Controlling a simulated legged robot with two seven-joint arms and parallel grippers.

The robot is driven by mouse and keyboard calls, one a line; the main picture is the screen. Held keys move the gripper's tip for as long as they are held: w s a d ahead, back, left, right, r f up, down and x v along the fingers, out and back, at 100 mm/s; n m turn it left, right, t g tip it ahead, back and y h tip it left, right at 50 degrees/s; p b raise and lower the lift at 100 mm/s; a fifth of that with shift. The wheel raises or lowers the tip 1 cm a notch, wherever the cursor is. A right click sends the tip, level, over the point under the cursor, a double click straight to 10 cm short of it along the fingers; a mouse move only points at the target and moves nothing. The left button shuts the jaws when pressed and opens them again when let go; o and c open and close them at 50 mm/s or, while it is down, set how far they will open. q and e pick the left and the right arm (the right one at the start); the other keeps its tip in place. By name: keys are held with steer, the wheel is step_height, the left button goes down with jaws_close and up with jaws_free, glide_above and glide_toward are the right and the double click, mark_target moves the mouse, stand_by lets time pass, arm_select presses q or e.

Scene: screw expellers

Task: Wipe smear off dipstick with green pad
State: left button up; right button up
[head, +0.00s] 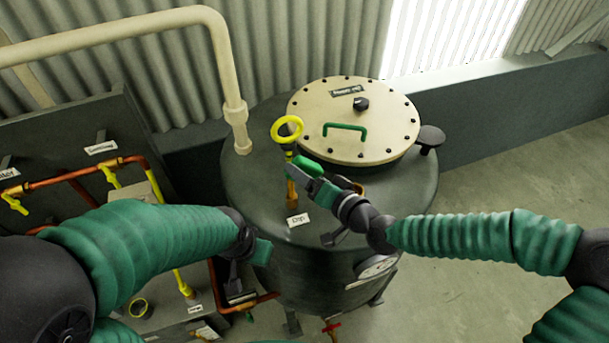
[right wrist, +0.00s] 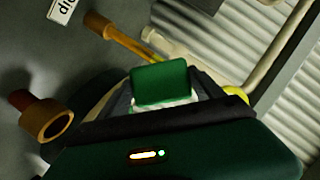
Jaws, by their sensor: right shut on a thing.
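The dipstick's yellow ring (head: 287,129) stands above the brass dip tube (head: 292,193) on the tank top, beside the "Dip" label. In the right wrist view an amber stretch of the dipstick (right wrist: 138,47) runs from the tube (right wrist: 98,23) toward the pad; I cannot make out a smear on it. My right gripper (head: 318,178) is shut on the green pad (head: 305,165), close by the dipstick below the ring. The pad (right wrist: 160,84) also shows in the right wrist view; contact is unclear. My left gripper (head: 252,254) is low at the tank's left front, its jaws unclear.
The tank's cream lid (head: 360,125) with a green handle lies right of the dipstick. An open brass port (right wrist: 48,122) is near my right gripper. A cream pipe (head: 232,90) rises behind left. Copper pipes (head: 75,172) with yellow valves are at the left.

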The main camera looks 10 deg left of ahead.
steer(key=s+d+p, duration=0.1)
steer(key=s+d, duration=0.2)
steer(key=s, duration=0.2)
steer(key=shift+s+d, duration=0.15)
steer(key=shift+s+d+p, duration=0.3)
steer(key=shift+s+p, duration=0.05)
steer(key=shift+s, duration=0.3)
steer(key=shift+s+d+p, duration=0.3)
steer(key=shift+s, duration=0.3)
steer(key=shift+d, duration=0.1)
steer(key=shift+w+d+f, duration=0.1)
